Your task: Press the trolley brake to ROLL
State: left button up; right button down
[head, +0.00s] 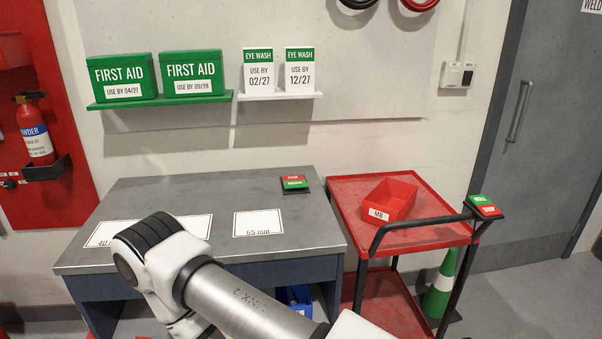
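The brake pedal or switch block (485,206) sits at the handle's right end. It has a green half at the back and a red half at the front; the lettering is too small to read surely, and I cannot tell which half is pressed. Neither of my grippers shows. One of my arms crosses the bottom middle in front of the bench, well left of the brake block, and its gripper end is out of sight.
A grey bench (200,190) stands left of the trolley, with a similar red and green block (294,184) and white labels on it. A red bin (390,199) marked M8 sits on the trolley. A green cone (440,285) stands behind its right legs. The space above the brake block is clear.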

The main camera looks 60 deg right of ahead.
aim_at(482, 202)
jog(key=z, duration=3)
